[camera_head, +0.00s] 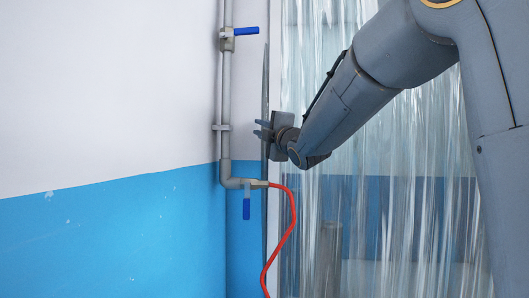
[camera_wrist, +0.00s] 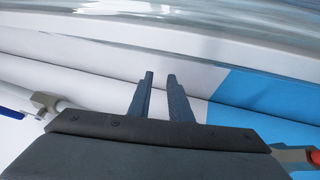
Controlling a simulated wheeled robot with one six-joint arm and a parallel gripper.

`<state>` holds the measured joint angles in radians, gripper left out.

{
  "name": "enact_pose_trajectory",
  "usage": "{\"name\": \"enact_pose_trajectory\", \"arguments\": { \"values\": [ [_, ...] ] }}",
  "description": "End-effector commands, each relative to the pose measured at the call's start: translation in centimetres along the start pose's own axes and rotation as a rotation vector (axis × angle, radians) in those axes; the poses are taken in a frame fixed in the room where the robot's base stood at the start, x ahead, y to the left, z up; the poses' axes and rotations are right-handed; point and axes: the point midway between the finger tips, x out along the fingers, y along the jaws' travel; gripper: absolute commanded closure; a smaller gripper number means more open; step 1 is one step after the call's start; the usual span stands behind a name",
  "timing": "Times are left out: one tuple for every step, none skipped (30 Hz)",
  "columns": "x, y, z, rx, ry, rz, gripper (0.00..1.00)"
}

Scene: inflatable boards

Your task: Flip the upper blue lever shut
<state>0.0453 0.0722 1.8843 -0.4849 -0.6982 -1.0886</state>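The upper blue lever (camera_head: 246,31) points sideways to the right from its grey valve (camera_head: 227,39) on the vertical pipe (camera_head: 226,90). In the wrist view, a blue lever (camera_wrist: 12,113) shows at the left edge beside a grey valve (camera_wrist: 45,102), partly cut off. My gripper (camera_head: 257,129) is below the upper lever and slightly right of the pipe, apart from both. Its two fingers (camera_wrist: 160,76) stand apart with a narrow empty gap between them.
A lower blue lever (camera_head: 246,208) hangs down below a pipe elbow, with a red hose (camera_head: 292,215) leaving to the right. Clear strip curtains (camera_head: 330,60) hang behind my arm. A thin upright edge (camera_head: 265,90) stands near my gripper. The wall left of the pipe is bare.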

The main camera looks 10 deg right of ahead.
Motion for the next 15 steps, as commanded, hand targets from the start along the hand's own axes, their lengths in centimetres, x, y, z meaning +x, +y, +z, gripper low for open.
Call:
{"name": "enact_pose_trajectory", "arguments": {
  "values": [
    [-0.4, -0.7, 0.7, 0.02, -0.013, -0.017, 0.82],
    [-0.6, -1.2, 0.9, 0.034, -0.021, -0.029, 0.82],
    [-0.7, -1.8, 0.9, 0.049, -0.029, -0.044, 0.82],
    [-0.8, -2.3, 0.8, 0.059, -0.034, -0.055, 0.82],
    [-0.9, -2.7, 0.7, 0.07, -0.04, -0.066, 0.82],
    [-0.9, -3.3, 0.5, 0.084, -0.047, -0.078, 0.82],
    [-1.0, -3.7, 0.6, 0.094, -0.052, -0.088, 0.82],
    [-1.1, -4.2, 0.5, 0.103, -0.057, -0.098, 0.82],
    [-1.2, -4.7, 0.5, 0.115, -0.063, -0.108, 0.82],
    [-1.3, -5.0, 0.6, 0.123, -0.067, -0.115, 0.82],
    [-1.4, -5.2, 0.7, 0.13, -0.071, -0.121, 0.82],
    [-1.5, -5.5, 0.9, 0.139, -0.076, -0.128, 0.82],
    [-1.6, -5.7, 0.9, 0.144, -0.079, -0.133, 0.82],
    [-1.6, -5.9, 1.0, 0.149, -0.082, -0.136, 0.82],
    [-1.7, -6.1, 1.1, 0.154, -0.085, -0.14, 0.82]
  ]
}}
